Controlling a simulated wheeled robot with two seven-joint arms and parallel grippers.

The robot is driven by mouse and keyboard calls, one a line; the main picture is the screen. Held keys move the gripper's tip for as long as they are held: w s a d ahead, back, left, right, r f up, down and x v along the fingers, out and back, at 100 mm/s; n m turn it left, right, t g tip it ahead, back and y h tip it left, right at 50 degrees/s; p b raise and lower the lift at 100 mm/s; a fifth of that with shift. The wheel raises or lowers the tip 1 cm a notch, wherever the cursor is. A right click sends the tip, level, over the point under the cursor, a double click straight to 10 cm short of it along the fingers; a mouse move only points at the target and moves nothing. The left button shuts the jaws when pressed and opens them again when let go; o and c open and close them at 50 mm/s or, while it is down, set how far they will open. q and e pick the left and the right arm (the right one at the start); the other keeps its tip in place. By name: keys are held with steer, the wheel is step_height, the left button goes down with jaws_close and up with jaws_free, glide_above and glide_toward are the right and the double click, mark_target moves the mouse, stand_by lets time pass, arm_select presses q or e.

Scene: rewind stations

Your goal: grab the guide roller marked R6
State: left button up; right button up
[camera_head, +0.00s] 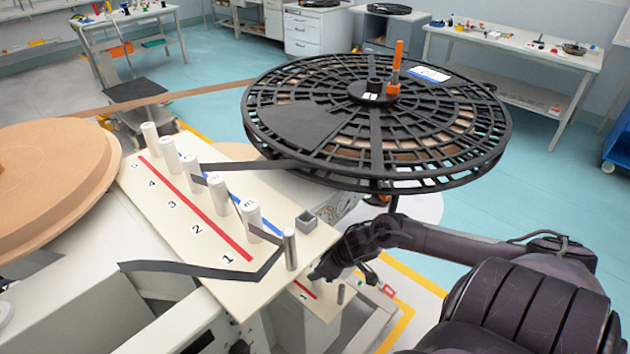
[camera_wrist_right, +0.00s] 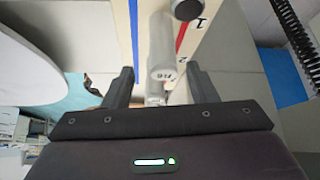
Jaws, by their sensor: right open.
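A pale guide roller (camera_wrist_right: 162,55) with a mark that reads R6 stands in the right wrist view. It lies between and just ahead of the fingers of my right gripper (camera_wrist_right: 158,72), which is open, with a gap on each side. In the head view my right gripper (camera_head: 320,272) is low beside the near corner of the cream panel, over a lower panel (camera_head: 318,302). The R6 roller cannot be made out there. My left gripper is not in view.
Several white rollers (camera_head: 251,214) stand along a red line on the cream panel (camera_head: 195,250). A dark band (camera_head: 190,268) runs round a metal pin (camera_head: 290,250). A big black reel (camera_head: 375,120) stands behind my right arm. A short grey pin (camera_head: 341,293) stands on the lower panel.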

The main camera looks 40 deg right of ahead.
steer(key=shift+a+f, duration=0.1)
steer(key=shift+f, duration=0.35)
steer(key=x, duration=0.4)
steer(key=shift+s+f, duration=0.1)
steer(key=shift+s, duration=0.15)
steer(key=shift+w+a+f, duration=0.1)
steer(key=shift+w+f, duration=0.05)
steer(key=shift+f, duration=0.1)
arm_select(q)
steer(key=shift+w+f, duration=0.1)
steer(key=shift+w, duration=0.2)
arm_select(e)
steer(key=c, duration=1.1)
steer(key=shift+o, duration=0.2)
steer(key=shift+r, duration=0.1)
